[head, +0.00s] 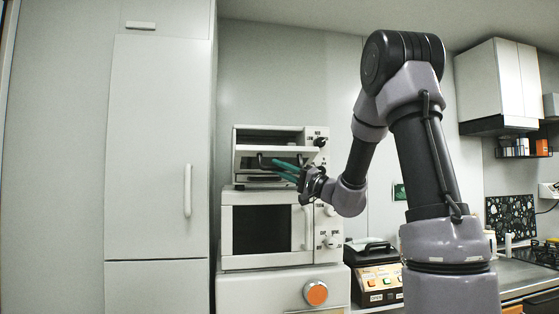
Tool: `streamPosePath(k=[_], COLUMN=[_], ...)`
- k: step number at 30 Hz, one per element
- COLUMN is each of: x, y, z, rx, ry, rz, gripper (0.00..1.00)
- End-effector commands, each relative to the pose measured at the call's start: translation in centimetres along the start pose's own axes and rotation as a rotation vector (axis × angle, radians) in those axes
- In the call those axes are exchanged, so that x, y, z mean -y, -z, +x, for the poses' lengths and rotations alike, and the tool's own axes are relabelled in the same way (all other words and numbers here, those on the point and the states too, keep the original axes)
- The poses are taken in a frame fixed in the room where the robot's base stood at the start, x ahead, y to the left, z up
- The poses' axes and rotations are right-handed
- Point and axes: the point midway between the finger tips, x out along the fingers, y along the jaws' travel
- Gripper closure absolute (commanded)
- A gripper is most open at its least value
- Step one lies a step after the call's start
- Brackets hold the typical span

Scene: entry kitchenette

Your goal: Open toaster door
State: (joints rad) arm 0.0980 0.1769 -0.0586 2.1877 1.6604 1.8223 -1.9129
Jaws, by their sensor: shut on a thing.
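A white toaster oven (318,150) stands on top of a white microwave. Its door (243,152) faces me and stands out from the front, partly open; the exact angle is hard to tell. My gripper (281,168) reaches in from the right with green fingers at the door's handle. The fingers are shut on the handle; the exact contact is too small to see. The toaster's inside is mostly hidden.
The microwave (227,240) is directly below, its door closed. A tall cabinet (155,160) with a vertical handle borders the left side. A black-topped appliance (378,280) with coloured buttons stands at lower right. A wall cupboard (490,80) hangs at right.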

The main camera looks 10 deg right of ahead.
Motion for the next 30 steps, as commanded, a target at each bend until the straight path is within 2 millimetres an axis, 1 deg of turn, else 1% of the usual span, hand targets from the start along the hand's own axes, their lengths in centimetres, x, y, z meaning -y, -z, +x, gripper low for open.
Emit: streamPosePath(k=[1, 7, 22, 23, 24, 25, 30], x=[-0.41, -1.06, -1.22, -1.22, -1.22, -1.21, -1.18], y=[-0.13, -0.44, -0.57, -0.57, -0.57, -0.57, -0.57], z=[-0.18, -0.48, -0.53, -0.53, -0.53, -0.53, -0.53], rx=[-0.001, 0.0, 0.001, 0.001, 0.001, 0.001, 0.001], ry=[-0.003, -0.002, -0.001, -0.001, -0.001, -0.001, -0.001], rz=[0.002, 0.0, 0.0, 0.0, 0.0, 0.0, -0.001], gripper=[1.0, 1.0, 1.0, 0.7, 0.55, 0.48, 0.48])
